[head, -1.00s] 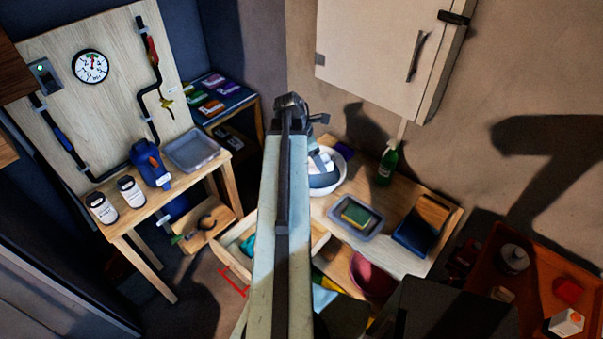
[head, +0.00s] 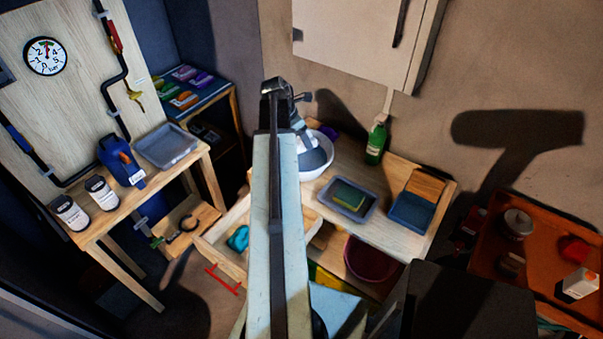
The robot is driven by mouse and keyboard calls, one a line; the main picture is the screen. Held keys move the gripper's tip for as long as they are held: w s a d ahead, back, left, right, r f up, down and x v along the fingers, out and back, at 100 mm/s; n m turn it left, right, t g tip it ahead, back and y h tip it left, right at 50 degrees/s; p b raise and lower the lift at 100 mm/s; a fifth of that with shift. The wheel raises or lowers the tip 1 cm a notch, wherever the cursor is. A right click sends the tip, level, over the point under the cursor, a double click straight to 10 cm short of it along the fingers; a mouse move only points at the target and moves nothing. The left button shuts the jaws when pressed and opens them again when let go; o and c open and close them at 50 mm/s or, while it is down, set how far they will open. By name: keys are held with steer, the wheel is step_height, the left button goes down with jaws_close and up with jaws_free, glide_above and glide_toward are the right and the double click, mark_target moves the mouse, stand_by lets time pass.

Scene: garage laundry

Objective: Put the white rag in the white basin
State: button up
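The white basin (head: 324,171) stands on the left part of the wooden bench, partly hidden behind my raised arm. My gripper (head: 312,158) points down at the basin, over or inside its opening. Its fingertips are mostly hidden, so I cannot tell whether it is open or shut. I cannot make out the white rag clearly; pale patches beside the gripper could be rag, gripper or basin.
On the bench (head: 362,232) are a grey tray (head: 369,207) with a sponge, a green bottle (head: 376,140) and a blue dustpan-like item (head: 412,212). An open drawer (head: 215,240) holds a teal cloth (head: 238,238). An orange tray (head: 490,272) stands right.

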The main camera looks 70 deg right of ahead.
mark_target(305, 162)
steer(key=shift+w+d+f, duration=0.35)
steer(key=shift+d+f, duration=0.45)
steer(key=shift+f, duration=0.05)
step_height(305, 162, down, 10)
steer(key=b, duration=1)
steer(key=shift+f, duration=0.1)
steer(key=shift+s+r, duration=0.1)
steer(key=shift+r, duration=0.15)
steer(key=shift+f, duration=0.15)
steer(key=o, duration=1.4)
steer(key=shift+c, duration=0.2)
